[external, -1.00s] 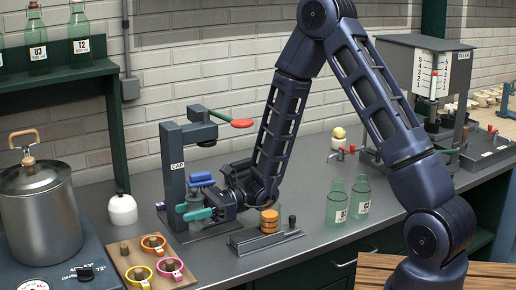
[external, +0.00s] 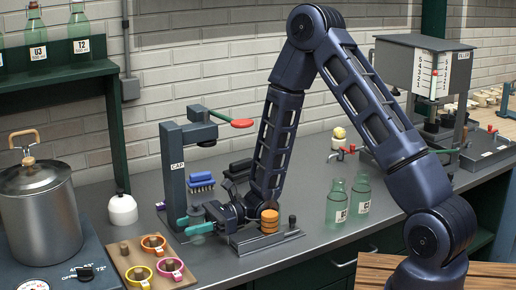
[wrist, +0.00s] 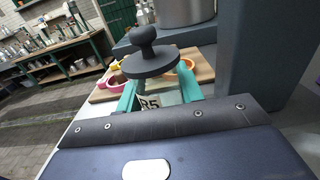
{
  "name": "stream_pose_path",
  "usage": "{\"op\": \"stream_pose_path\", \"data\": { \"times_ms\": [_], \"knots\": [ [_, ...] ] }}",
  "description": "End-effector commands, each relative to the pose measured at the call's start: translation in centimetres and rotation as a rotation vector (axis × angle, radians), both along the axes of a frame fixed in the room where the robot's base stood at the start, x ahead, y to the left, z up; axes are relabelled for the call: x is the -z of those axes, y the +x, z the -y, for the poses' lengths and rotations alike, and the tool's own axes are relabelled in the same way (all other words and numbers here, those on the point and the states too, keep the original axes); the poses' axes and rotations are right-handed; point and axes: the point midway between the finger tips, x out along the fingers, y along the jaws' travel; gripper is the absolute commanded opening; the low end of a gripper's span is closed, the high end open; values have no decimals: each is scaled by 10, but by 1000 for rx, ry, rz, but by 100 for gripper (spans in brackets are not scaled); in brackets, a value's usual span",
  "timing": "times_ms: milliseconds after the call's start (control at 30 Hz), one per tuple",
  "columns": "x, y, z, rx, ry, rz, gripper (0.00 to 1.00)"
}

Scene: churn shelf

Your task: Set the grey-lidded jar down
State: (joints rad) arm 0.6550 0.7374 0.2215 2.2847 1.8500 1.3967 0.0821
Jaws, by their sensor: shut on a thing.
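The grey-lidded jar shows in the wrist view, with its dark grey round lid and knob (wrist: 150,62) on top and a pale glass body with a printed label (wrist: 150,103) below. My gripper (wrist: 155,97) is shut on the jar, one teal finger on each side of its body. In the external view my gripper (external: 201,228) is low at the base of the grey CAP press (external: 174,178). The jar (external: 197,214) is small and partly hidden there, and looks upright. I cannot tell whether its bottom touches the surface below.
A blue brush (external: 201,182) lies behind my gripper. A rack (external: 265,242) with orange discs (external: 269,221) is close on the right. Green bottles (external: 337,203) stand further right.

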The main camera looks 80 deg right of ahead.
Motion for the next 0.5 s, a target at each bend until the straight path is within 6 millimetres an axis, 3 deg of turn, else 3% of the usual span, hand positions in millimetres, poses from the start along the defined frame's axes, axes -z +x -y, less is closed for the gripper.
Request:
{"op": "stream_pose_path", "data": {
  "times_ms": [200,233,300,500],
  "knots": [
    [9,-2,0,0,-5,-9,11],
    [10,-2,0,0,-6,-10,43],
    [11,-2,-1,0,-6,-12,56],
    [11,-3,-1,0,-8,-13,59]
  ]
}}
